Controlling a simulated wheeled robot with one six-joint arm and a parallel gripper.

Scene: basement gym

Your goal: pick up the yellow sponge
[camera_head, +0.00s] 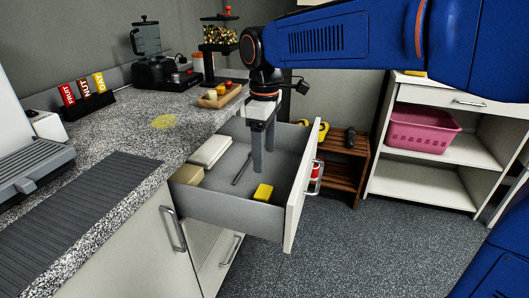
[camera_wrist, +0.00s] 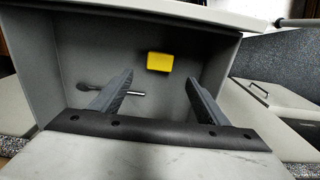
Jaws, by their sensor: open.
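The yellow sponge (camera_head: 263,193) lies on the floor of an open grey drawer (camera_head: 235,204), close to the drawer's front panel. In the wrist view the sponge (camera_wrist: 160,62) shows beyond my fingertips, a little right of centre between them. My gripper (camera_head: 264,158) points down into the drawer, behind the sponge as seen from the head camera. In the wrist view my gripper (camera_wrist: 158,88) has its two fingers wide apart with nothing between them at the tips. The sponge is fully visible and apart from the fingers.
In the drawer are a thin dark utensil (camera_head: 242,169), a white box (camera_head: 209,151) and a tan block (camera_head: 188,175). The drawer front (camera_head: 301,205) and side walls stand around the sponge. The speckled counter (camera_head: 130,135) is at left, a wooden rack (camera_head: 345,155) behind.

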